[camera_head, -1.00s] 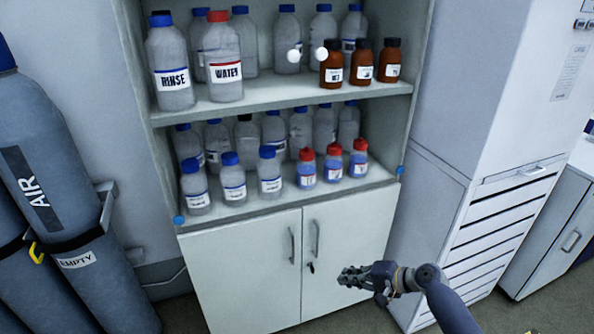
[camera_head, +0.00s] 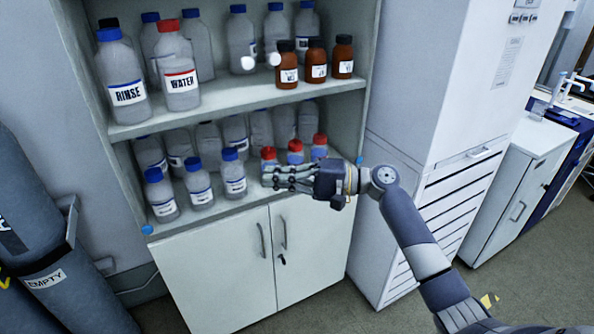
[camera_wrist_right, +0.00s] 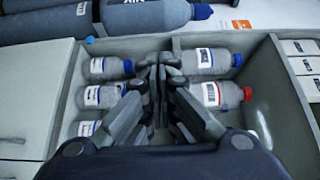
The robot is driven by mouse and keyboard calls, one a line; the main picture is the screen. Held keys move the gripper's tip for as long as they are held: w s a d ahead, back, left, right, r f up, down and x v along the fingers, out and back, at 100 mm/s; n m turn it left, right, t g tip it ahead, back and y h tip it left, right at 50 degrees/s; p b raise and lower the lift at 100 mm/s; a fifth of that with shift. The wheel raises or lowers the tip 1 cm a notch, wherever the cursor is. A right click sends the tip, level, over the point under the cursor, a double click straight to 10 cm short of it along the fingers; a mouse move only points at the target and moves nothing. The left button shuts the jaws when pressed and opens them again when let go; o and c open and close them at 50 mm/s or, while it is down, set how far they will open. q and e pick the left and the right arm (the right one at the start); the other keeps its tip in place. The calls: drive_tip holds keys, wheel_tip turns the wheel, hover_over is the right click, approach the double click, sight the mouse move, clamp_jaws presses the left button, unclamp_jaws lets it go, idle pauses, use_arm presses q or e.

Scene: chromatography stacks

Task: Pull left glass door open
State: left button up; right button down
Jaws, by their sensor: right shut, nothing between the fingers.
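Two clear glass doors seem to cover the upper cabinet, though the glass itself hardly shows. The left door's white round knob (camera_head: 246,62) and the right door's white knob (camera_head: 273,59) sit side by side before the upper shelf. My right gripper (camera_head: 268,177) is shut and empty, below both knobs and in front of the lower shelf, its fingers pointing left. It hides parts of the red-capped bottles. In the right wrist view the gripper (camera_wrist_right: 161,62) shows with its fingers together; no knob can be made out there. My left gripper is not in view.
Behind the glass stand the rinse bottle (camera_head: 124,85), the water bottle (camera_head: 178,75) and several brown bottles (camera_head: 316,62). White lower cupboard doors (camera_head: 215,275) are shut. Grey gas cylinders (camera_head: 40,270) stand at left, a tall white unit (camera_head: 420,110) at right.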

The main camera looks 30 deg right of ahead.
drive_tip(key=a, duration=0.1)
drive_tip(key=s+a+p, duration=0.1)
drive_tip(key=a, duration=0.1)
drive_tip(key=a+p, duration=0.1)
drive_tip(key=shift+s+a+f, duration=0.1)
drive_tip(key=shift+s+a, duration=0.1)
drive_tip(key=shift+s, duration=0.2)
idle(1.4)
